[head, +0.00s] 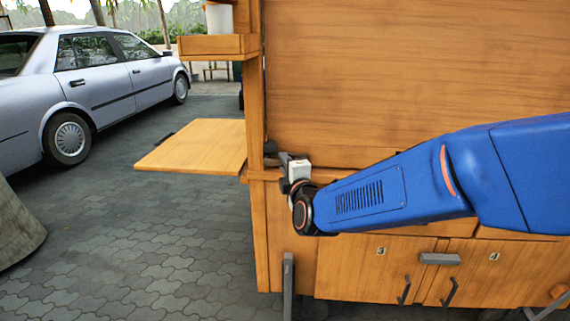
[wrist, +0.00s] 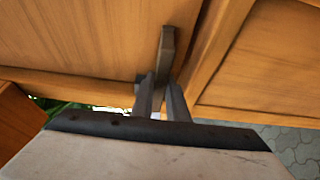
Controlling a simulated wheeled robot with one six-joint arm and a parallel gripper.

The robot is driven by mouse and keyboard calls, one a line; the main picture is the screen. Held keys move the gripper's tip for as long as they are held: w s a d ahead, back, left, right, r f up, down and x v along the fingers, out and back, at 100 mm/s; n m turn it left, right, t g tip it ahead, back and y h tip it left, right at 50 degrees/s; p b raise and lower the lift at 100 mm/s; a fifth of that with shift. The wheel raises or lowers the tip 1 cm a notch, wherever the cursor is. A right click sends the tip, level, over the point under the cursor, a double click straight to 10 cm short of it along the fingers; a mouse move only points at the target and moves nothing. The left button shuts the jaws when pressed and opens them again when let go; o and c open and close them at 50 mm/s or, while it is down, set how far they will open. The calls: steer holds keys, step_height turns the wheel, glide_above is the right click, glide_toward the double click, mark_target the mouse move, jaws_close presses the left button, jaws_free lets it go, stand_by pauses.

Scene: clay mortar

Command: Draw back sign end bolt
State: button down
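A slim grey-brown bar, which looks like the bolt (wrist: 167,48), stands out against the wooden panel in the wrist view, beside the corner of the wooden post. My gripper (wrist: 161,82) has its two dark fingers close together, one on each side of the bar's near end, with the bar filling the space between the tips. In the head view my gripper (head: 284,160) is at the stall's left corner post, level with the ledge. The bolt cannot be made out clearly there. No sign is plainly seen.
A wooden flap shelf (head: 195,145) sticks out left of the post. A small upper shelf (head: 210,46) holds a white container (head: 219,18). Cupboard doors with dark handles (head: 404,290) are below my arm. A silver car (head: 95,85) stands on the paving at left.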

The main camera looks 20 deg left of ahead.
steer(key=shift+w+d+f, duration=0.1)
steer(key=shift+w+d, duration=0.1)
steer(key=shift+d, duration=0.6)
steer(key=shift+w+d+r, duration=0.1)
steer(key=shift+w+d, duration=0.1)
steer(key=shift+d, duration=0.65)
steer(key=shift+w+d+f, duration=0.1)
steer(key=shift+w+d, duration=0.1)
steer(key=shift+d, duration=0.6)
steer(key=c, duration=1.7)
jaws_free()
steer(key=shift+d, duration=0.15)
steer(key=shift+c, duration=0.2)
steer(key=shift+s, duration=0.1)
steer(key=v, duration=1.7)
steer(key=shift+d, duration=0.15)
